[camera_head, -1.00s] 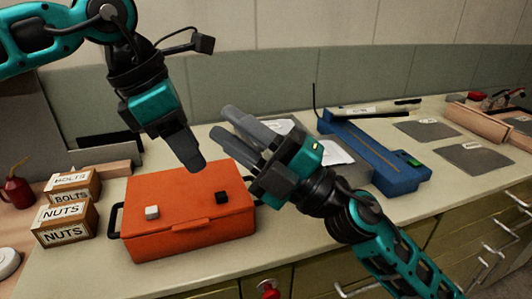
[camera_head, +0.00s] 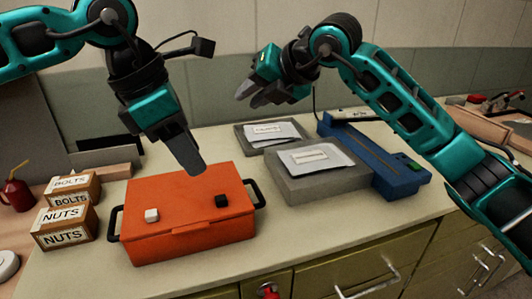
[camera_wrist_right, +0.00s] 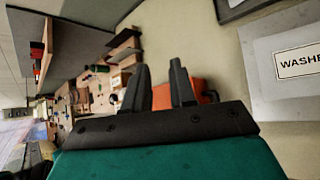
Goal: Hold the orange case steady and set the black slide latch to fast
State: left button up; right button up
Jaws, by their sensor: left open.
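The orange case (camera_head: 190,241) sits shut on the bench in the head view, with black handles at its left and right ends. A black slide latch (camera_head: 222,201) is on the right of its top and a white one (camera_head: 152,215) on the left. My left gripper (camera_head: 194,168) points down at the back edge of the lid, open; I cannot tell if it touches. My right gripper (camera_head: 254,95) is raised behind and right of the case, open and empty. The right wrist view shows its two fingers apart (camera_wrist_right: 159,88), with part of the orange case (camera_wrist_right: 165,96) beyond them.
Bolts and nuts boxes (camera_head: 68,213) stand left of the case, with a red oil can (camera_head: 17,194) beyond. Grey labelled trays (camera_head: 318,186) and a blue tool (camera_head: 378,160) lie to the right. The bench in front of the trays is clear.

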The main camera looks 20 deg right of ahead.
jog(key=s+a+f+n+g+h, duration=0.2)
jog(key=s+f, duration=0.2)
jog(key=s, duration=0.1)
jog(key=n+g+h, duration=0.1)
jog(key=g+h, duration=0.2)
jog(key=h, duration=0.1)
send_near(258, 190)
jog(key=x, duration=1)
jog(key=shift+f, duration=0.3)
jog(key=shift+c, duration=0.4)
grip_shut()
